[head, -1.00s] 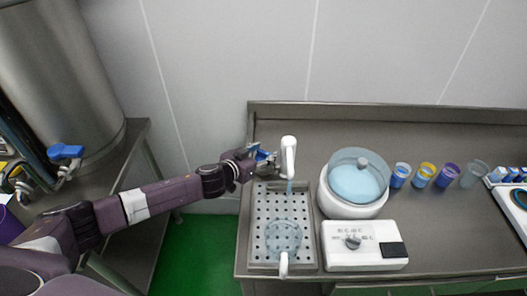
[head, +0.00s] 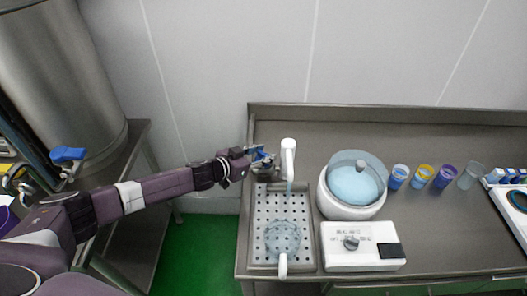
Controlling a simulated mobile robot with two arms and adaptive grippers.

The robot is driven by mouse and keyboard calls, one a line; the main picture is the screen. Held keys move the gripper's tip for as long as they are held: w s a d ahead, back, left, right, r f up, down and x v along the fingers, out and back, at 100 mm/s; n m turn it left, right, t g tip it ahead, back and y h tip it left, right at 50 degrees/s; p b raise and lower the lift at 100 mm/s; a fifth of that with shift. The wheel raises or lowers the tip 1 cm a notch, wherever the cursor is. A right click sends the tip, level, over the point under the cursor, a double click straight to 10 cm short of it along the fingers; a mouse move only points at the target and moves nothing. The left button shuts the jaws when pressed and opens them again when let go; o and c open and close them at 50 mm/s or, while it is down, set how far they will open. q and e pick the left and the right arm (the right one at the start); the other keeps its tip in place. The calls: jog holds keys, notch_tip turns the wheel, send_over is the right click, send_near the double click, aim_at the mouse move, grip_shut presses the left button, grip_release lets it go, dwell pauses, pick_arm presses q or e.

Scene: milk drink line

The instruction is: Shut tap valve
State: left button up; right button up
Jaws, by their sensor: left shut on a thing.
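The white tap (head: 288,158) stands at the back of the perforated drip tray (head: 257,225). A bluish stream shows under its spout. A clear jug with a white handle (head: 283,265) stands on the tray below the tap. My left gripper (head: 266,158) is at the left side of the tap, shut on the small blue tap valve (head: 262,155), which its fingers partly hide. My right gripper is not in view.
A white round pot with a clear lid (head: 352,205) and a white control box with a knob (head: 362,247) stand right of the tray. Several cups (head: 422,177) line up farther right. A steel tank (head: 65,75) with another blue valve (head: 68,154) is at the left.

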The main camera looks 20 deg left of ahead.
pick_arm(q)
jog(key=shift+w+a+r+m+g+h, duration=0.1)
jog(key=shift+w+r+m+g+h, duration=0.1)
jog(key=shift+m+g+h, duration=0.5)
jog(key=shift+f+m+g+h+b, duration=0.15)
jog(key=shift+m+g+h+b, duration=0.1)
jog(key=shift+m+h, duration=0.25)
jog(key=shift+f+m+g+h+b, duration=0.15)
jog(key=shift+m+g+h, duration=0.1)
jog(key=shift+m+h, duration=0.25)
jog(key=m+g+h+b, duration=0.3)
jog(key=m+g+b, duration=0.2)
jog(key=b, duration=0.7)
jog(key=shift+s+f+b, duration=0.1)
jog(key=shift+s+b, duration=0.05)
jog(key=shift+b, duration=0.15)
jog(key=shift+r+m+g+h+b, duration=0.25)
jog(key=shift+m+g+b, duration=0.35)
jog(key=shift+b, duration=0.35)
jog(key=o, duration=0.9)
